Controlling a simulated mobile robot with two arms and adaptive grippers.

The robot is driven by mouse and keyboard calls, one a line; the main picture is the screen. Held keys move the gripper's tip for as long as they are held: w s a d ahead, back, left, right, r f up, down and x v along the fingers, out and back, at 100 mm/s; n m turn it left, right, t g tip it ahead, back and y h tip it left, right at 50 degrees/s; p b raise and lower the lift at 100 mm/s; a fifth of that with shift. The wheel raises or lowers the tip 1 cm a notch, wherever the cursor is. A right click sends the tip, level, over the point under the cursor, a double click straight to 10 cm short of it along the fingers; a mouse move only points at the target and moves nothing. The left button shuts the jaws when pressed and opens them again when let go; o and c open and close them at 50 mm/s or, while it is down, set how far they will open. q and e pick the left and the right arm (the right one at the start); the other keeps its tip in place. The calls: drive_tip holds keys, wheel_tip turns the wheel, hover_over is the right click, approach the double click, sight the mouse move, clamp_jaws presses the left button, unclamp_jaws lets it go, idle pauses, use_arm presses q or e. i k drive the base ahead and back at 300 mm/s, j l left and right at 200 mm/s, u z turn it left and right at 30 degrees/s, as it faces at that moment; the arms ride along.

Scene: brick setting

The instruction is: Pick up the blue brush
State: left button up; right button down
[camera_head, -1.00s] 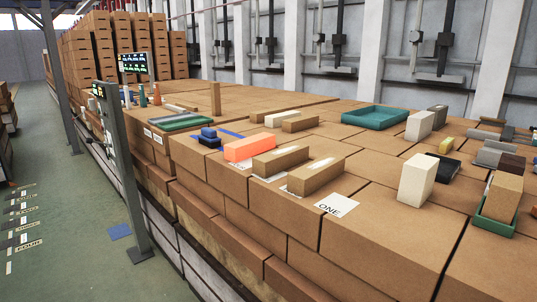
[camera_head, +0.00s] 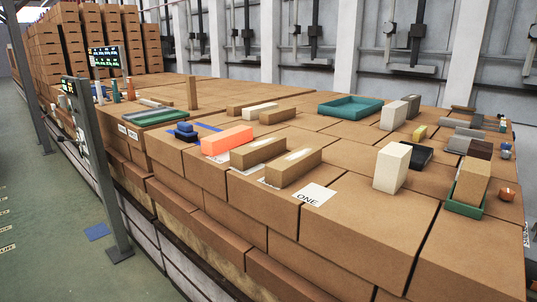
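A blue item (camera_head: 184,132) that may be the blue brush sits on the brick stack at the left, beside the orange brick. It has a smaller block-like top on a wider, darker base. Blue strips (camera_head: 206,127) lie flat behind it. A small blue item (camera_head: 506,148) also shows at the far right edge of the stack, too small to identify. Neither of my grippers shows in this view.
An orange brick (camera_head: 228,139), brown bricks (camera_head: 293,167), a cream brick (camera_head: 392,167), a teal tray (camera_head: 350,107) and a green tray (camera_head: 466,208) rest on the stack. A grey post (camera_head: 98,165) stands at left.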

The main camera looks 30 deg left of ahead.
sight(183, 132)
drive_tip(key=u, duration=1.45)
